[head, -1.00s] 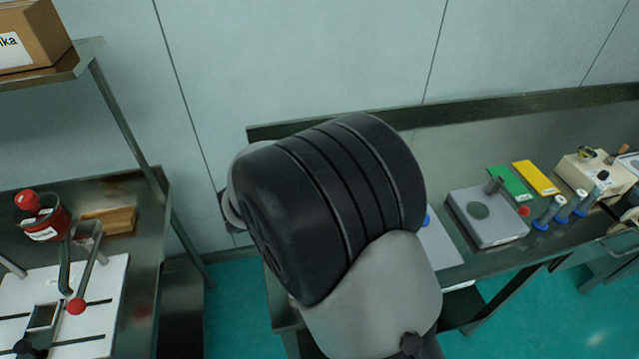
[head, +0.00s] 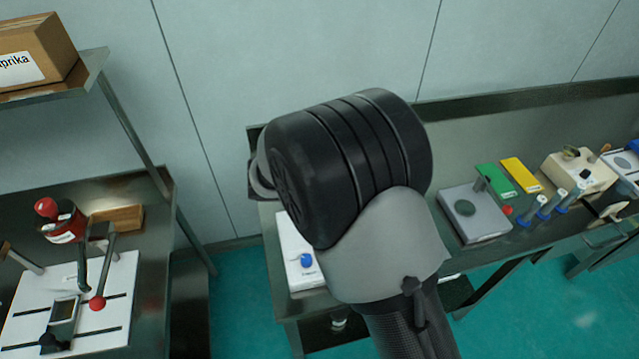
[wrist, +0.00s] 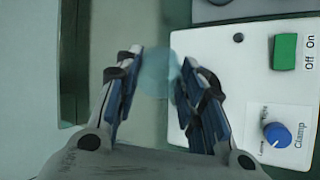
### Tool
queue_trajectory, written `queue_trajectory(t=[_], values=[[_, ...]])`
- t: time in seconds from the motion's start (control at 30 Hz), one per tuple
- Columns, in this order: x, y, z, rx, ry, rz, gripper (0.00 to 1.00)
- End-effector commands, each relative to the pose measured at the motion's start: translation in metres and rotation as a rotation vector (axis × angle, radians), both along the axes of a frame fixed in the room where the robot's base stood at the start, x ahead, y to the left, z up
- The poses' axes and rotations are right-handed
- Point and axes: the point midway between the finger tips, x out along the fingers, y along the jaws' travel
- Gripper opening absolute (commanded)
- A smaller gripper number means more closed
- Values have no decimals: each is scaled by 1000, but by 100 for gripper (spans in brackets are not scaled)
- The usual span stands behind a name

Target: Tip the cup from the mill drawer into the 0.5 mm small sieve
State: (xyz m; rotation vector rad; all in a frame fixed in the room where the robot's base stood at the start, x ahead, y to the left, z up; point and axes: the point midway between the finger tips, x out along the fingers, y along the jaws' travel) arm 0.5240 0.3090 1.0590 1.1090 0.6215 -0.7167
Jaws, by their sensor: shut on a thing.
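My gripper (wrist: 160,60) is shut on a pale blue, see-through cup (wrist: 155,78), held between its two blue-padded fingers in the wrist view. The cup's contents cannot be told. The held cup is above a bare strip left of a white machine panel (wrist: 225,75), which carries a green switch (wrist: 285,51) and a blue knob marked Clamp (wrist: 277,134). In the head view my arm hides the gripper and cup. The panel's blue knob (head: 306,260) shows left of my arm. The small sieve is not recognisable; only a grey edge (wrist: 235,12) shows behind the panel.
A steel bench (head: 500,105) runs along the wall, with a grey device (head: 473,214), a green card (head: 495,179) and a yellow card (head: 520,175) on its right. A paprika box (head: 35,50) sits on a shelf.

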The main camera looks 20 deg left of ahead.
Motion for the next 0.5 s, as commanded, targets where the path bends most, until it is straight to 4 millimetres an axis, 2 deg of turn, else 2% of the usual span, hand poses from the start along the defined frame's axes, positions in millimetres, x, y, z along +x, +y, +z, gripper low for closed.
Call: queue_trajectory(t=[0.5], values=[[2, -1, 6, 53, 99, -1, 14]])
